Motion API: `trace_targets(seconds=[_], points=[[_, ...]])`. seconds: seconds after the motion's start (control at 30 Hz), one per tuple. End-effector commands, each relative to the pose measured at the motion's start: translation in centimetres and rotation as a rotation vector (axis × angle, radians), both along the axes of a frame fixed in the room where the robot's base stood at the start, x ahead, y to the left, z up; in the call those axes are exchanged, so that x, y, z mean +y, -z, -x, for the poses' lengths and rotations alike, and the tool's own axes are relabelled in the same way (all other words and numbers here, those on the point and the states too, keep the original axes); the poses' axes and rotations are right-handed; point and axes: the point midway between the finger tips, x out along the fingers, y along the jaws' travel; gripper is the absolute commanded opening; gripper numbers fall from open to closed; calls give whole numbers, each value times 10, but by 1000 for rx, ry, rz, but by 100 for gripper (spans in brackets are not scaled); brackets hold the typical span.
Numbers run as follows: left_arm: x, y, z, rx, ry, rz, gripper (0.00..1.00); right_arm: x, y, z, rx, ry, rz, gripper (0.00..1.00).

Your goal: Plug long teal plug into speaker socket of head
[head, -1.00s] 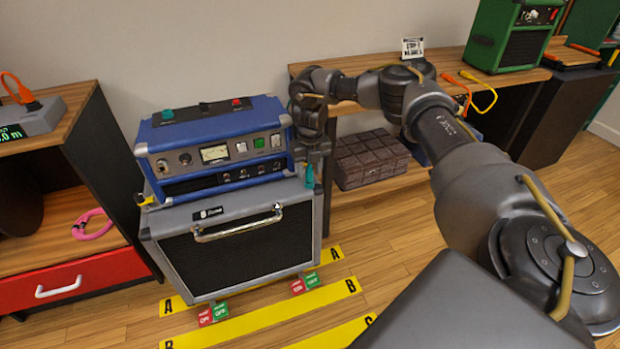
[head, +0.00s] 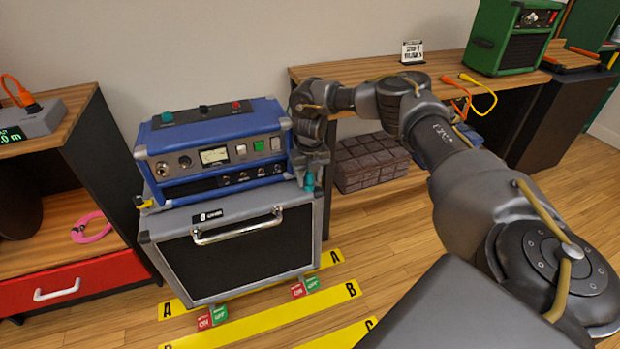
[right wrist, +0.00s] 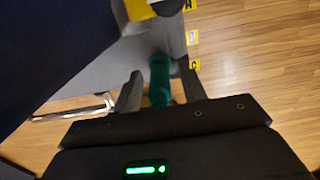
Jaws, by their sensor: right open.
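The blue amplifier head (head: 215,153) sits on top of the grey speaker cabinet (head: 240,248). A teal plug (head: 309,182) stands upright at the right end of the cabinet top, beside the head. My right gripper (head: 311,166) is over it, pointing down. In the right wrist view the teal plug (right wrist: 159,80) lies between the two open fingers of the right gripper (right wrist: 155,92), with a gap visible. The speaker socket is not visible; the head's rear is hidden. My left gripper is out of view.
A yellow plug (head: 147,204) is at the cabinet's left end. A wooden bench (head: 365,68) with a brown brick-like block (head: 370,160) below stands at right. A shelf with a pink cable (head: 92,227) is at left. Yellow lettered strips (head: 285,313) mark the floor.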

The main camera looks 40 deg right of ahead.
Motion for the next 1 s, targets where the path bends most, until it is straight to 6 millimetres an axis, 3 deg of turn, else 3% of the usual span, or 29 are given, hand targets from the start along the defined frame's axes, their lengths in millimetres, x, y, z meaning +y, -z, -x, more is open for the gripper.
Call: trace_targets(seconds=[1.0], points=[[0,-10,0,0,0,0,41,0,0,0,0,0,0,42]])
